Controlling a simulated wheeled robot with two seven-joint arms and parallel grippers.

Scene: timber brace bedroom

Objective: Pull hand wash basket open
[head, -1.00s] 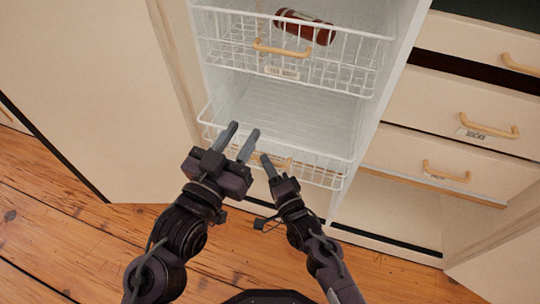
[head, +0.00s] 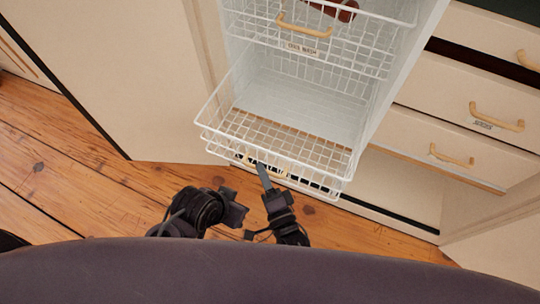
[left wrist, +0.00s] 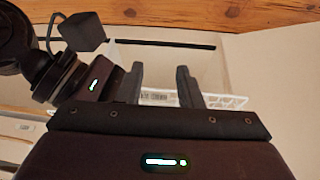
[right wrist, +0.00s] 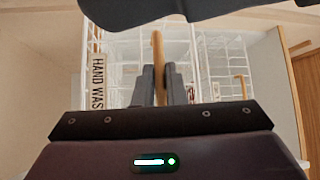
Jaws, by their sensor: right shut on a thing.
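The hand wash basket (head: 330,150) is the lower white wire basket, and it stands well out of the cabinet and empty. Its label (right wrist: 97,82) reads "HAND WAS" in the right wrist view, with the end cut off. My right gripper (head: 263,174) is shut on its wooden handle (right wrist: 157,52), with one finger on each side. The handle is mostly hidden in the head view. My left gripper (head: 236,206) is left of the right one, its fingers apart and empty in the left wrist view (left wrist: 160,86). It is clear of the basket.
An upper wire basket labelled "COOL WASH" (head: 302,48) holds a red-brown item (head: 335,9). Drawers with wooden handles (head: 497,117) are on the right. A cream door panel (head: 110,70) stands on the left. Wooden floor (head: 90,180) is free at the left.

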